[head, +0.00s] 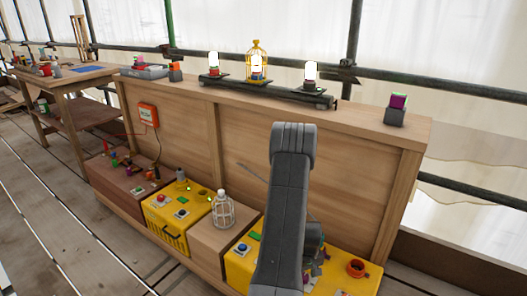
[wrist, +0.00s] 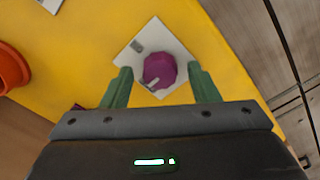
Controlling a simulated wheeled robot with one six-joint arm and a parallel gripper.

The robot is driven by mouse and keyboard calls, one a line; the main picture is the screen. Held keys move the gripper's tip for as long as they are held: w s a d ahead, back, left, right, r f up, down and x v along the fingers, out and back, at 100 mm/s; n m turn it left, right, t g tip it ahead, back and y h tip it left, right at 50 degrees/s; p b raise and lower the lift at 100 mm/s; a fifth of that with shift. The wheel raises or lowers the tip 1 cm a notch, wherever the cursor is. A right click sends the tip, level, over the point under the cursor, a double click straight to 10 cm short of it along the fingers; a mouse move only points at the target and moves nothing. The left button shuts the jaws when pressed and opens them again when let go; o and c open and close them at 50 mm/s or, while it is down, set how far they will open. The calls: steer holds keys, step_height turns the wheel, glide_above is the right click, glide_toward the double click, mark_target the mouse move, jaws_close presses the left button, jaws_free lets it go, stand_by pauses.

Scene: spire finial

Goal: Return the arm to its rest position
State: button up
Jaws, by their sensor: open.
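My arm (head: 285,200) rises in the middle foreground of the head view, bent over at its top, its lower end in front of the right-hand yellow box (head: 372,286). My gripper (wrist: 163,72) shows in the wrist view with its two green fingers apart and nothing clamped between them. A purple faceted piece (wrist: 159,70) on a white card (wrist: 131,53) lies below the fingers, on the yellow surface (wrist: 90,48). In the head view the gripper is mostly hidden behind the arm.
An orange ring (head: 357,268) lies on the yellow box. The wooden counter (head: 385,135) behind carries a dark rail (head: 285,95) with lit lamps, a golden cage (head: 257,50) and a purple-topped block (head: 397,103).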

steer(key=m+p, duration=0.1)
steer(key=m, duration=0.4)
steer(key=shift+m+p, duration=0.55)
steer(key=shift+m, duration=1.95)
steer(key=shift+s+r, duration=0.1)
